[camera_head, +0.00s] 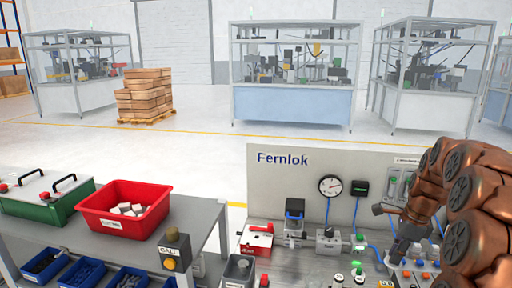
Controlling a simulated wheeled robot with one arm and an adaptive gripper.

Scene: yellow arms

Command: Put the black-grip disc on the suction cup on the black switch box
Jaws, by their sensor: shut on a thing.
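My gripper (392,256) is a dark shape at the end of my copper arm, low over the right part of the workbench. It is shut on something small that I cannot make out. Small round pieces with coloured tops, one green-topped (338,277), stand on the bench to its left; I cannot pick out a black-grip disc among them. A small black box with a green face (361,188) is on the upright panel, above and left of my gripper. It may be the black switch box, but no suction cup can be made out on it.
The grey Fernlok panel (290,182) stands behind the bench, with a gauge (330,186) and blue hoses. A dark-topped device (294,210) and a red box (257,241) stand left of my gripper. A red bin (125,208) sits on the left table.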

